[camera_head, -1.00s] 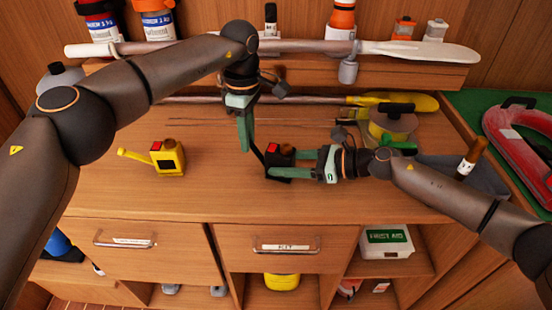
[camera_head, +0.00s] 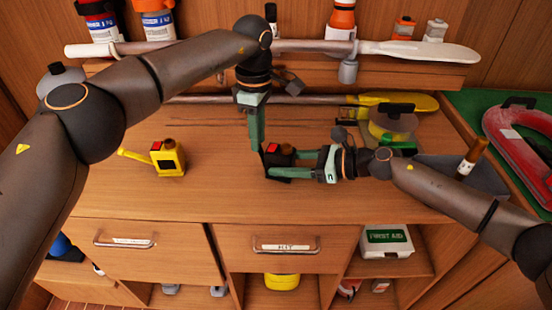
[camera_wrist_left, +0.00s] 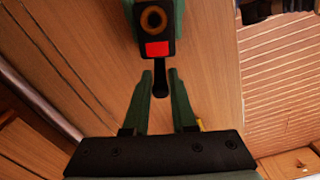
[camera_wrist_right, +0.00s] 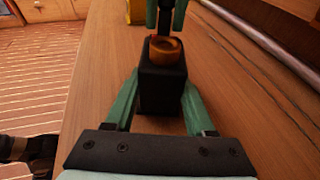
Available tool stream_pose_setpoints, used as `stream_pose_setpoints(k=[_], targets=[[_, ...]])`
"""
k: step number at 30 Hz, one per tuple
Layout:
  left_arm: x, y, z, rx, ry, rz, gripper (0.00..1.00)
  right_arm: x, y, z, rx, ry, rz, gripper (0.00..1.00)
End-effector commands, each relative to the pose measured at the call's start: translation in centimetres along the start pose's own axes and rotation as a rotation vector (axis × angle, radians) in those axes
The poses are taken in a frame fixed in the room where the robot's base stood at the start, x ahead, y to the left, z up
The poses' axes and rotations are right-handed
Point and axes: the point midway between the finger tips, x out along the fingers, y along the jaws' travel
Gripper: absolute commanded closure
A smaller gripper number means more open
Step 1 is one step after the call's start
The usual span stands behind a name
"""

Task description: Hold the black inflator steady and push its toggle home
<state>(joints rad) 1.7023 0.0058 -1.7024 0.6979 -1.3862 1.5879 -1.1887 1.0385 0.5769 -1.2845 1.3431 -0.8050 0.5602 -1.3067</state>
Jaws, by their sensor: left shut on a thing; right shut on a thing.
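The black inflator (camera_head: 283,164), with a red patch and a brown-orange ring on top, stands on the wooden worktop. My right gripper (camera_head: 287,163) is shut on its body from the right. The right wrist view shows a finger on each side of the inflator (camera_wrist_right: 163,85). My left gripper (camera_head: 258,147) points down at the inflator's left side. In the left wrist view, the black toggle (camera_wrist_left: 161,84) sticks out beside the red patch, between the left fingertips (camera_wrist_left: 162,75), which are shut on it. In the head view the fingers mostly hide the toggle.
A yellow inflator-like canister (camera_head: 170,159) with a red patch stands to the left on the worktop. A yellow-ended paddle (camera_head: 400,102) and a round yellow reel (camera_head: 392,122) lie behind my right arm. Worktop between canister and black inflator is clear.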

Motion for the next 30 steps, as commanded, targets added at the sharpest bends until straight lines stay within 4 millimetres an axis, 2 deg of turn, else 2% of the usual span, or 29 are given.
stream_pose_setpoints(k=[11, 27, 28, 30], targets=[[0.0, 0.0, 0.4, 0.003, -0.003, 0.000, 0.99, 0.1, 0.2, -0.2, 0.001, 0.002, 0.005, 0.90], [0.0, 0.0, 1.9, 0.006, -0.007, 0.000, 0.98, 0.2, 0.2, -0.1, 0.000, 0.002, 0.006, 0.90], [0.0, 0.0, 2.0, 0.006, -0.008, 0.000, 0.75, 0.2, 0.3, -0.1, 0.000, 0.002, 0.006, 0.90], [0.0, 0.0, 2.0, 0.007, -0.009, 0.000, 0.67, 0.2, 0.3, -0.1, 0.000, 0.001, 0.007, 0.90]])
